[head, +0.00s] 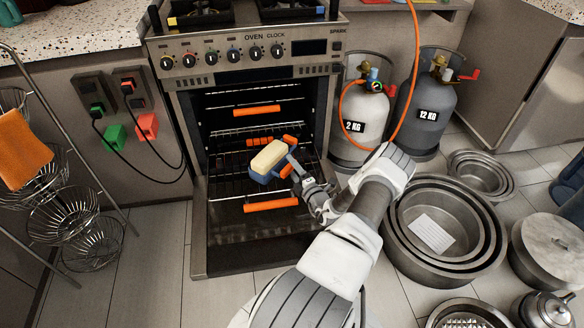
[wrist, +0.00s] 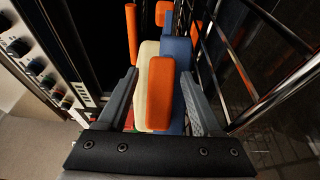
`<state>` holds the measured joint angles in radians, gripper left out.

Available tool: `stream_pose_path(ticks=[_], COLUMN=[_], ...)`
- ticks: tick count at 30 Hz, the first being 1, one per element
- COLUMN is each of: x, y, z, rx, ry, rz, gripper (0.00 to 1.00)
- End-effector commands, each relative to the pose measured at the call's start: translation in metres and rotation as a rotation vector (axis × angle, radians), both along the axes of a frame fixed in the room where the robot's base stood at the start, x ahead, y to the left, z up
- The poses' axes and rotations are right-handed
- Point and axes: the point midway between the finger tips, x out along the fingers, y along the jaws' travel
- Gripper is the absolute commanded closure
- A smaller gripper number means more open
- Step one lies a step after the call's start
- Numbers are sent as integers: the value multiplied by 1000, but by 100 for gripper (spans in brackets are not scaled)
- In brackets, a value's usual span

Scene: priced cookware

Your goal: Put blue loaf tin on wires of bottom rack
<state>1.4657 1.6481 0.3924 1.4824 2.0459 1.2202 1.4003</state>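The blue loaf tin (head: 262,176) holds a cream loaf (head: 268,156) and is in the open oven's mouth in the head view. In the wrist view the tin (wrist: 178,60) lies between my fingers, with the cream loaf (wrist: 146,62) and an orange grip (wrist: 160,92) at its near end. My gripper (head: 291,163) appears shut on this end of the tin; the fingertips (wrist: 160,75) flank it. The tin appears raised above the bottom rack (head: 232,188), which has an orange front handle (head: 270,205). The gap beneath it is hard to judge.
An upper rack with an orange handle (head: 257,110) is above and behind the tin. The oven door (head: 240,232) is folded down. Wires (wrist: 262,60) run close along the right in the wrist view. Gas bottles (head: 358,125) stand right of the oven; a basket stand (head: 62,215) is left.

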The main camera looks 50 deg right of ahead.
Motion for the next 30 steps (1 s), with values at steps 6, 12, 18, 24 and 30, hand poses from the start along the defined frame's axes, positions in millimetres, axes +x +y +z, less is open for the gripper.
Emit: stream_pose_path(ticks=[6,12,18,24,30], x=[0,-11,-49,-86,-108], y=[0,3,18,33,42], z=[0,3,4,4,2], rx=[0,3,4,3,2], ry=[0,1,2,0,-1], rz=[0,-2,-4,-3,-1], gripper=[33,33,33,33,33])
